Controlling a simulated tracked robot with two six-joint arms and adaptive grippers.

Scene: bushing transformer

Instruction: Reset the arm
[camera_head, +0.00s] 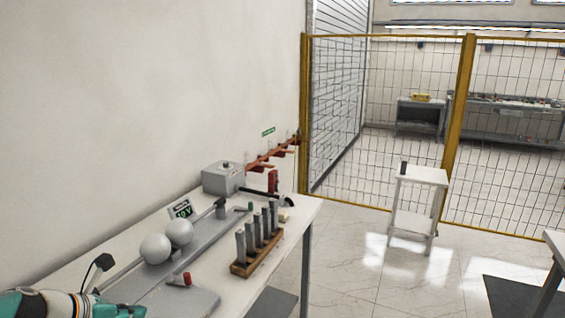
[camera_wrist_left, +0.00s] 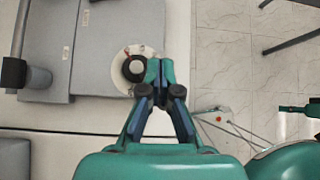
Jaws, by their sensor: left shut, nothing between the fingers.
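My left gripper (camera_wrist_left: 160,68) shows in the left wrist view with its teal fingertips together and nothing between them. It is over or beside a round white disc (camera_wrist_left: 120,78) with a black knob on it; I cannot tell whether they touch. In the head view, part of my teal and white left arm shows at the bottom left corner, at the near end of the workbench (camera_head: 304,212); its fingertips are not clear there.
On the bench are two white spheres (camera_head: 156,248), a wooden rack (camera_head: 257,256) with several grey posts, a grey box (camera_head: 222,178) and a green-digit display (camera_head: 181,210). A white stool (camera_head: 418,177) stands near a yellow-framed fence (camera_head: 466,100).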

